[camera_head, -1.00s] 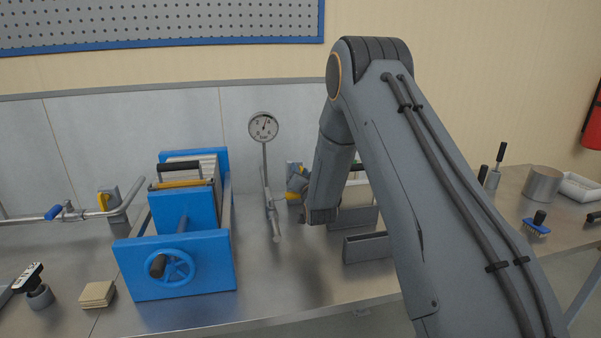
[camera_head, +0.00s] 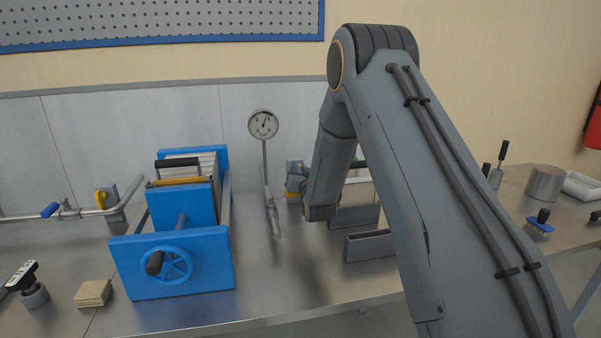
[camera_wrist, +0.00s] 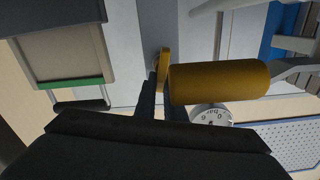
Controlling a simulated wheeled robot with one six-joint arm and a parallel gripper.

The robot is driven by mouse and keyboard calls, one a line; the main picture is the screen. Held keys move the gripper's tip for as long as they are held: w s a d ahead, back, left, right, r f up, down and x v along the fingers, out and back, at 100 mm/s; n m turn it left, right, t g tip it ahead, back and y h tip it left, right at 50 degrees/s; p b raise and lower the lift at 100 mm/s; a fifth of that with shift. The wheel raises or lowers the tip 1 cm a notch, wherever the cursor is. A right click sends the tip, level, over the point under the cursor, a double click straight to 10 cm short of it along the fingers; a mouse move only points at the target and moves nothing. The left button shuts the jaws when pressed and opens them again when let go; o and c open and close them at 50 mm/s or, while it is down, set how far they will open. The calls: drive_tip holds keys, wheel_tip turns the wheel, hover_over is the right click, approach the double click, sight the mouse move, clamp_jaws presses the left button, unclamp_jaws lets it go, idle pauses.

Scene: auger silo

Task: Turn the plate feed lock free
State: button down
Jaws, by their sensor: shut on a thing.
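The plate feed lock appears as a grey block (camera_head: 293,166) with a yellow part (camera_head: 292,186), on the bench near the back wall, right of the gauge. In the wrist view a narrow yellow piece (camera_wrist: 163,60) stands at the tips of my gripper (camera_wrist: 160,92), which is shut on it. A thick yellow cylinder (camera_wrist: 222,82) lies close beside the fingers and covers part of the right one. In the head view my gripper (camera_head: 299,187) is small and partly hidden by my forearm. The lock's exact angle cannot be told.
A dial gauge (camera_head: 263,125) on a thin post and a grey pipe (camera_head: 273,214) stand just left. The blue plate press (camera_head: 175,262) is further left. Grey trays (camera_head: 370,246) sit right, partly behind my arm.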

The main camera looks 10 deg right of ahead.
drive_tip(key=shift+s+a+f+n+b, duration=0.15)
drive_tip(key=shift+f+n+b, duration=0.15)
drive_tip(key=shift+n, duration=0.3)
drive_tip(key=shift+a+f+n+b, duration=0.2)
drive_tip(key=shift+n+b, duration=0.1)
drive_tip(key=shift+n, duration=0.3)
drive_tip(key=c, duration=1.8)
unclamp_jaws()
drive_tip(key=shift+c, duration=0.2)
drive_tip(key=shift+r, duration=0.2)
drive_tip(key=s+b, duration=0.1)
drive_tip(key=s, duration=0.6)
drive_tip(key=shift+s+b, duration=0.3)
drive_tip(key=shift+s, duration=0.05)
